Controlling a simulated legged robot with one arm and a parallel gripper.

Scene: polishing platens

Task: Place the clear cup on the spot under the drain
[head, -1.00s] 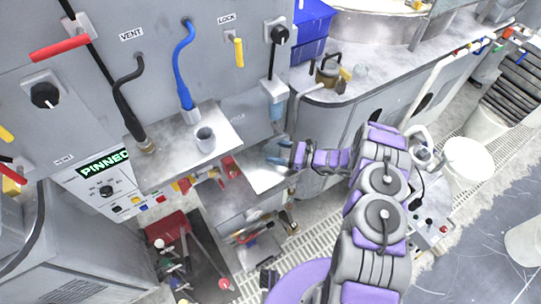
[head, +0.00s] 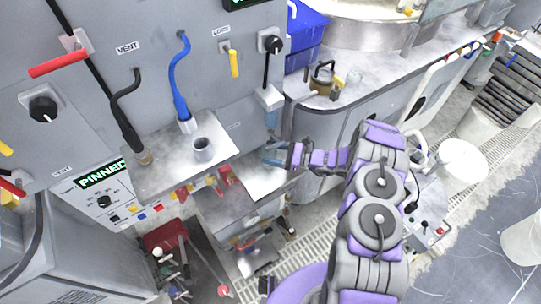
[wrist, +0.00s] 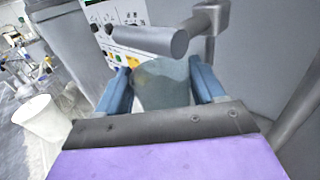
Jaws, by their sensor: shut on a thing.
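My gripper (head: 274,157) is beside the front of the grey machine, above a pale lower shelf (head: 262,183). In the wrist view its two blue fingers (wrist: 163,88) are shut on the clear cup (wrist: 162,82), which looks upright and bluish grey. In the head view I cannot make out the cup clearly between the fingers. A grey pipe (wrist: 150,42), which looks like the drain, crosses just beyond and above the cup in the wrist view. In the head view a thin pipe (head: 291,112) bends down over the counter edge near my gripper. The spot itself is not clearly visible.
A white bucket (wrist: 42,117) stands at left in the wrist view.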

